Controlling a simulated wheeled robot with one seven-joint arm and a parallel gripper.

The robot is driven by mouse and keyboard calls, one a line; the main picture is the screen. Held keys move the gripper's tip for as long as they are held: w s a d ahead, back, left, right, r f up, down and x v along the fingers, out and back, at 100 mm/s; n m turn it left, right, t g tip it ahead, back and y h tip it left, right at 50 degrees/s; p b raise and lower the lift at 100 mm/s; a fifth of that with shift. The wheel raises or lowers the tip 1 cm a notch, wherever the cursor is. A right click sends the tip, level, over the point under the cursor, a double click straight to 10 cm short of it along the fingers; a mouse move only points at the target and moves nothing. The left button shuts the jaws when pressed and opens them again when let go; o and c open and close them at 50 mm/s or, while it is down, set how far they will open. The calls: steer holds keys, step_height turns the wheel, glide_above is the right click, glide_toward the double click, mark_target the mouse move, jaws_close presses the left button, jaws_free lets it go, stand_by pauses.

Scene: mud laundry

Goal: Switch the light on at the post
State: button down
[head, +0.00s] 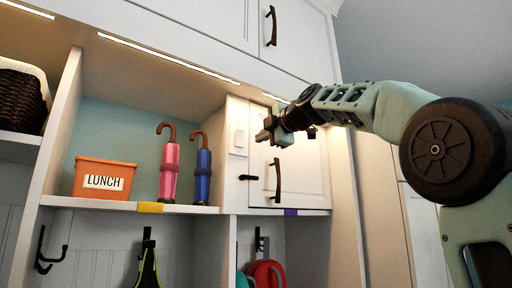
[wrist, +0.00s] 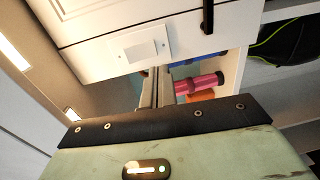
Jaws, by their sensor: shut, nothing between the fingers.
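The light switch (head: 238,141) is a white plate on the white post (head: 236,109) between the umbrella cubby and the closed cabinet door. In the wrist view the switch (wrist: 146,49) shows a pale rocker on its plate, just beyond my fingertips. My gripper (head: 262,136) is shut and empty, to the right of the switch in the head view and in front of the cabinet door. Its narrow closed fingers (wrist: 156,88) point toward the post in the wrist view. They appear apart from the switch. I cannot tell which way the rocker is set.
The cubby holds an orange LUNCH bin (head: 103,179), a pink umbrella (head: 169,165) and a blue umbrella (head: 203,168). A dark handle (head: 274,180) sticks out from the cabinet door below my gripper. Light strips (head: 169,58) glow overhead. Bags hang below the shelf.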

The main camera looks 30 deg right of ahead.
steer(key=s, duration=0.1)
steer(key=s+b, duration=0.1)
steer(key=s, duration=0.1)
steer(key=s+b, duration=0.1)
steer(key=shift+s+f, duration=0.4)
